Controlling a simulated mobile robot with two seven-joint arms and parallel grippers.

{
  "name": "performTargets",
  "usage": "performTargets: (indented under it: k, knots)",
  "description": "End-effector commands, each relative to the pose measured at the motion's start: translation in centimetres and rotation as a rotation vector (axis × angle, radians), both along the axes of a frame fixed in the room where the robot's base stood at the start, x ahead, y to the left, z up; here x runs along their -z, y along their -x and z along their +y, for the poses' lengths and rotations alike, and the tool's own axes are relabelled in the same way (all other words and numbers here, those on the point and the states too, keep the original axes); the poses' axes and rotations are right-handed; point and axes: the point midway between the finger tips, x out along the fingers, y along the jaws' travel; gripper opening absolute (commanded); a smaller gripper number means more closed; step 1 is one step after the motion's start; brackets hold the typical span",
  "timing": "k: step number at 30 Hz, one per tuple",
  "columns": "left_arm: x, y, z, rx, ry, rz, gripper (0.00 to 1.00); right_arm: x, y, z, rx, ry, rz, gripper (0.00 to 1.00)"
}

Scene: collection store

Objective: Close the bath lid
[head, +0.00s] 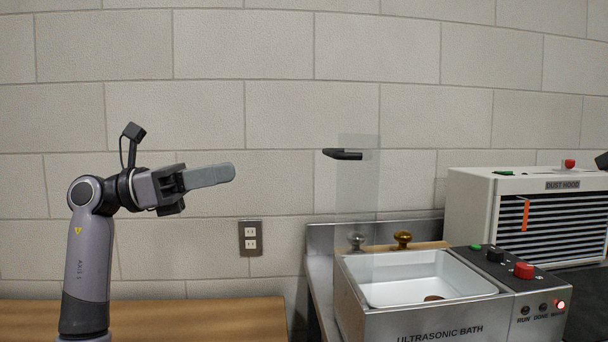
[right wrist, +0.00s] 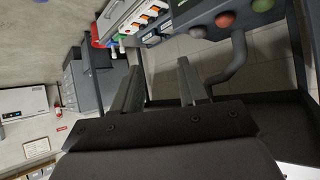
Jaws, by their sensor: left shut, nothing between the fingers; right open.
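The ultrasonic bath (head: 415,310) is a steel box with a white basin on the right of the head view. Its clear lid (head: 357,190) stands upright at the basin's left side, with a black handle (head: 343,154) near its top pointing left. A brown round object (head: 433,298) lies in the basin. My left gripper (head: 210,175) is shut and empty, pointing right, to the left of the lid handle and apart from it. My right gripper (right wrist: 160,90) shows in the right wrist view, open with nothing between its fingers. The bath cannot be made out there.
A dust hood (head: 530,215) stands right of the bath. Brass and steel knobs stand behind the basin.

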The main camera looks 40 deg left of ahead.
Motion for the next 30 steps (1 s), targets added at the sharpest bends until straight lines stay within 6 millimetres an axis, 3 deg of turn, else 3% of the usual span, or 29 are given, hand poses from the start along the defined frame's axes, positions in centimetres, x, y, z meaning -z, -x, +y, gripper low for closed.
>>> performTargets:
  k: [8, 24, 30]
  knots:
    - [-0.7, -2.1, -1.8, 0.003, 0.000, 0.000, 0.00, -1.4, -0.2, -0.4, -0.001, 0.008, -0.016, 0.43]
    - [-2.4, -9.2, -7.7, 0.003, 0.002, -0.001, 0.00, -2.9, 0.3, -1.2, 0.014, 0.026, -0.013, 0.43]
    - [-2.5, -10.5, -8.6, 0.001, 0.002, -0.001, 0.00, -3.2, 0.3, -1.1, 0.016, 0.024, -0.020, 0.43]
